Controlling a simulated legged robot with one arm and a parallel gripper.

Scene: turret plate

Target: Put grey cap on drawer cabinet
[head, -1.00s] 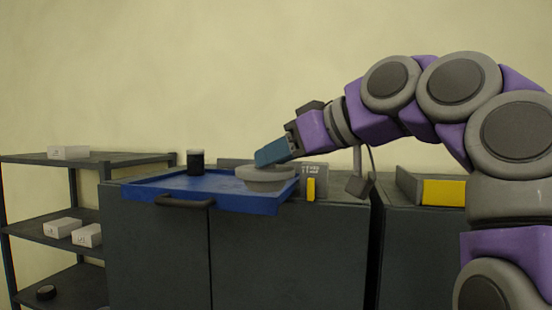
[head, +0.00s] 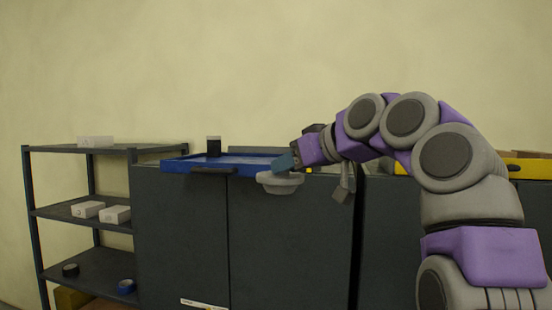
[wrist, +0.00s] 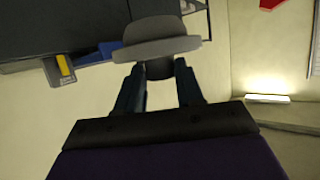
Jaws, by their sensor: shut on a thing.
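The grey cap (head: 280,184) is a shallow round piece held by my gripper (head: 287,165). In the head view it appears in front of the right end of the blue tray and the top edge of the dark cabinet (head: 290,240). The wrist view shows the cap (wrist: 155,48) at the tips of my two blue fingers (wrist: 161,78), which are shut on it. Drawers on the dark cabinet cannot be made out clearly; its front shows a vertical seam.
The blue tray (head: 180,167) lies on the dark cabinet with a black, pale-topped cylinder (head: 214,146). An open shelf (head: 60,212) with white boxes (head: 116,214) stands left. A yellow-edged tray (head: 530,169) is on a unit at right.

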